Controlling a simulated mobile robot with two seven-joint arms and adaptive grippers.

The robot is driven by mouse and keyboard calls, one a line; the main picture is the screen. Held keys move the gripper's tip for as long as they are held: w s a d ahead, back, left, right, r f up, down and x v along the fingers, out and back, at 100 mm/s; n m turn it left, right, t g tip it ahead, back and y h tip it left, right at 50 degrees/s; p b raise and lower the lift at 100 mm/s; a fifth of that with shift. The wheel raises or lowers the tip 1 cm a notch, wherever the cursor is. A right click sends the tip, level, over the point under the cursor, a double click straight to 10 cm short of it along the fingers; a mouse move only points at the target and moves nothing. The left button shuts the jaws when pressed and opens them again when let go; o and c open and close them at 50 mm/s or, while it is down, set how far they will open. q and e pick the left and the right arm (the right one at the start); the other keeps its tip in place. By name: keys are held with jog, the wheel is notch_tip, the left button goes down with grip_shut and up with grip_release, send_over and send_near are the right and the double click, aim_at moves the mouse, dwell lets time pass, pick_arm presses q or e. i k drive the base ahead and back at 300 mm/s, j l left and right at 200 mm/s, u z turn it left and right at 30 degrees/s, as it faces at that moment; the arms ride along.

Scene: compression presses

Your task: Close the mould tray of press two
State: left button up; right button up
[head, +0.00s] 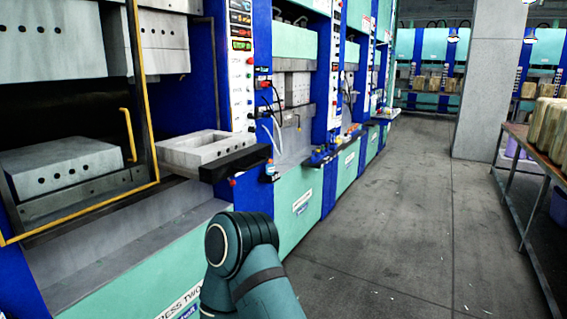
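Press two stands at the left, with its name label (178,303) low on the teal front panel. Its mould tray (190,155) is a pale grey block with a rectangular hollow and a row of round holes along its side. The tray sticks out from the press, beside the yellow-edged guard door. Neither of my grippers is in view.
The guard door has a yellow handle (128,135). Control panels (242,70) and more presses line the left side. A grey pillar (490,80) and a metal table (530,155) with stacked tan blocks stand at the right. The grey floor (400,220) between is clear.

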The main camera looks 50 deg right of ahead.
aim_at(209, 157)
jog(key=z, duration=1.35)
